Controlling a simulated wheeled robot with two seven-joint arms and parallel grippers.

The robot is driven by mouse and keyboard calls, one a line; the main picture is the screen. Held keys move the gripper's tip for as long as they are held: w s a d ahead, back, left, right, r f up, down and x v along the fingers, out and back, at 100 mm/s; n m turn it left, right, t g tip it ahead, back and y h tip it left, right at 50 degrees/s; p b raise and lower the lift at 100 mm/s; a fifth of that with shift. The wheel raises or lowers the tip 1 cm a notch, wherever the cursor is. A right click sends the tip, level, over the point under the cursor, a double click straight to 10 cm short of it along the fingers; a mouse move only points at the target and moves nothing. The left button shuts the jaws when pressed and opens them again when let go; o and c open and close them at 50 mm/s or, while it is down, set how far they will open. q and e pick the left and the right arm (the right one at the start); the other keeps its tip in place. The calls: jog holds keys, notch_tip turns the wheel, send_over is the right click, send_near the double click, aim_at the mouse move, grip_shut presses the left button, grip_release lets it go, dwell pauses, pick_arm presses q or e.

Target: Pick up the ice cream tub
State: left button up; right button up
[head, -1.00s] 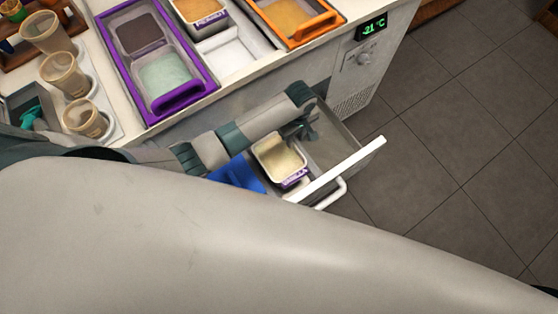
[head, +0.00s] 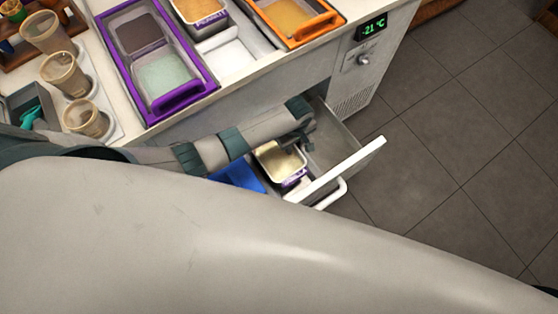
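The ice cream tub (head: 272,163) is a small pale container of cream-coloured ice cream with a purple label. It is at the open drawer (head: 352,170) below the counter. I cannot tell whether it rests on the drawer floor. My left gripper (head: 297,146) is at the tub's upper right rim, pointing down, and my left forearm covers the tub's far edge. The fingers are small and partly hidden, so I cannot tell whether they are open or closed on the rim. My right gripper is not in view.
A blue item (head: 238,176) lies in the drawer left of the tub. The drawer has a white handle (head: 332,194). On the counter are a purple tray (head: 206,82) with two tubs, an orange tray (head: 333,20) and several cups (head: 64,75). The drawer's right part is empty.

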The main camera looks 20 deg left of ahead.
pick_arm(q)
jog(key=shift+c, duration=0.4)
grip_shut()
dwell(1.1)
